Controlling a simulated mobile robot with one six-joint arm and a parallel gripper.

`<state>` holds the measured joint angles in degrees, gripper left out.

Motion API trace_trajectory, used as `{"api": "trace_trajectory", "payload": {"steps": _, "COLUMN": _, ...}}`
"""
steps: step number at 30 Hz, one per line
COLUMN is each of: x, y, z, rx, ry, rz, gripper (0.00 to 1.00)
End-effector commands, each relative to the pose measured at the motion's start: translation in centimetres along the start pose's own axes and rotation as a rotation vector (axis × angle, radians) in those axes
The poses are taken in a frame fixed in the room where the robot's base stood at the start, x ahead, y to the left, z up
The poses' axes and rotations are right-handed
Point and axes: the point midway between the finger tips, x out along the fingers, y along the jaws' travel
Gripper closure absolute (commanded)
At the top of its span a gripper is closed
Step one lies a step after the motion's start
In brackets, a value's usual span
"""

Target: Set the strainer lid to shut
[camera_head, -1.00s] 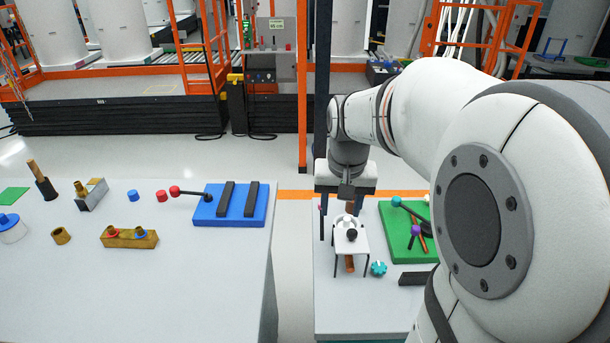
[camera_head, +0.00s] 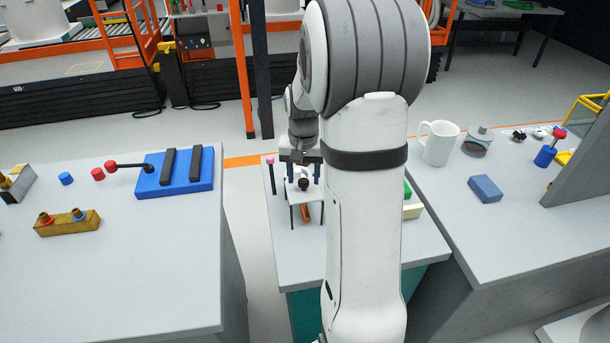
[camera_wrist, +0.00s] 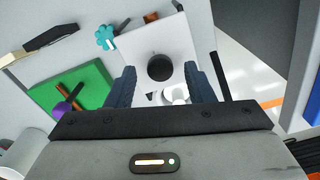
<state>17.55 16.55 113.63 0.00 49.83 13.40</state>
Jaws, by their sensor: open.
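A white stand (camera_head: 303,194) with thin dark legs and a black knob (camera_head: 303,184) is on the middle table, partly behind my arm. In the wrist view the stand's white top plate (camera_wrist: 140,45) lies below me, with the knob (camera_wrist: 160,68) between the fingers. A small white fitting (camera_wrist: 178,94) shows beside the knob. I cannot tell which part is the strainer lid or whether it is shut. My gripper (camera_head: 303,178) is open over the stand, and its fingers (camera_wrist: 160,80) straddle the knob without visibly gripping it.
A brown pipe (camera_head: 305,213) shows under the stand. A thin post with a pink tip (camera_head: 271,172) stands at its left. The wrist view shows a teal knob (camera_wrist: 105,36) and a green board (camera_wrist: 75,85) with a purple knob. Gaps separate the left and middle tables.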

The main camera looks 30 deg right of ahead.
Motion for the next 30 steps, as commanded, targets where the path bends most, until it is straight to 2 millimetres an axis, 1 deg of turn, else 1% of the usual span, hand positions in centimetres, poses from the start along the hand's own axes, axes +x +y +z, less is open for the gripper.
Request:
{"api": "trace_trajectory", "payload": {"steps": 3, "x": 0.62, "y": 0.02, "z": 0.04, "rx": 0.0, "ry": -0.001, "rz": 0.0, "gripper": 0.52}}
{"api": "trace_trajectory", "payload": {"steps": 11, "x": 0.71, "y": 0.04, "z": 0.02, "rx": 0.001, "ry": 0.0, "rz": 0.0, "gripper": 0.53}}
{"api": "trace_trajectory", "payload": {"steps": 27, "x": 0.68, "y": 0.09, "z": 0.01, "rx": 0.001, "ry": 0.0, "rz": 0.0, "gripper": 0.97}}
{"api": "trace_trajectory", "payload": {"steps": 28, "x": 0.68, "y": 0.1, "z": 0.01, "rx": 0.001, "ry": 0.0, "rz": 0.0, "gripper": 0.99}}
{"api": "trace_trajectory", "payload": {"steps": 30, "x": 0.68, "y": 0.1, "z": 0.0, "rx": 0.001, "ry": 0.0, "rz": 0.0, "gripper": 1.0}}
